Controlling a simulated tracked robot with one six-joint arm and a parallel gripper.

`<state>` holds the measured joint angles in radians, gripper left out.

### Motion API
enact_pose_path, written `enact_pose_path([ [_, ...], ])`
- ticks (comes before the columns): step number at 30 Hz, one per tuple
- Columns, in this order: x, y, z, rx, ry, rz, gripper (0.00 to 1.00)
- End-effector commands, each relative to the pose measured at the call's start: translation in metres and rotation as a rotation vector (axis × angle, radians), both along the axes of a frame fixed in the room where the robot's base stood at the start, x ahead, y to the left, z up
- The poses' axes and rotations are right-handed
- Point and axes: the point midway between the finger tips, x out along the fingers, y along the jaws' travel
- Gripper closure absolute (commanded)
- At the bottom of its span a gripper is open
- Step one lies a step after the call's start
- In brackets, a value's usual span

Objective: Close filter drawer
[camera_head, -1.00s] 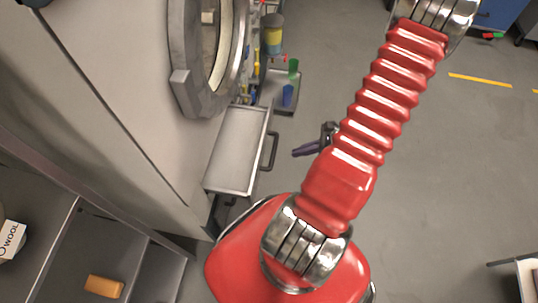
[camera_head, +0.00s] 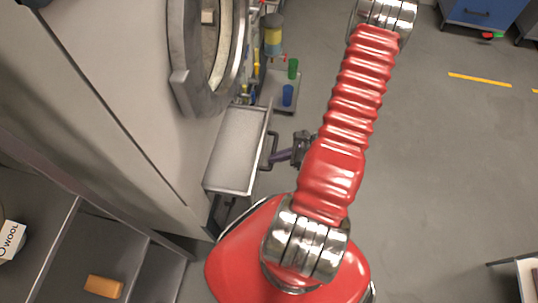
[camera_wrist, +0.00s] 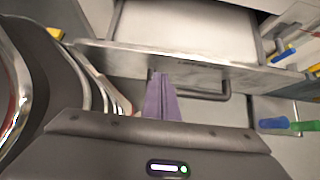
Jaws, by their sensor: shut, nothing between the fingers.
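The filter drawer (camera_head: 236,150) is a pale metal tray pulled out from the machine's front, with a dark bar handle (camera_head: 268,150) on its outer face. In the wrist view the drawer front (camera_wrist: 175,62) runs across the picture, with its handle (camera_wrist: 215,92) below it. My gripper (camera_head: 278,157) has purple fingers, shut and empty, pointing at the handle. In the wrist view the fingertips (camera_wrist: 160,76) reach the handle area and overlap the drawer front. I cannot tell whether they touch it.
A round door (camera_head: 208,55) stands open above the drawer. A small tray with a green cup (camera_head: 293,68) and a blue cup (camera_head: 288,95) is beyond it. A shelf with an orange block (camera_head: 103,287) is at the lower left.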

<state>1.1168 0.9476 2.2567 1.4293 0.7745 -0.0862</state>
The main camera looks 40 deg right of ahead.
Motion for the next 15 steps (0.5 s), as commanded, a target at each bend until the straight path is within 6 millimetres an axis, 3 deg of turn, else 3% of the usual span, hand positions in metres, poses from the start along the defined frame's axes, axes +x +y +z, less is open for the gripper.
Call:
enact_pose_path([
  [6, 0.018, 0.014, 0.001, -0.001, -0.001, 0.003, 1.00],
  [15, 0.025, 0.019, 0.001, -0.001, -0.001, 0.001, 1.00],
])
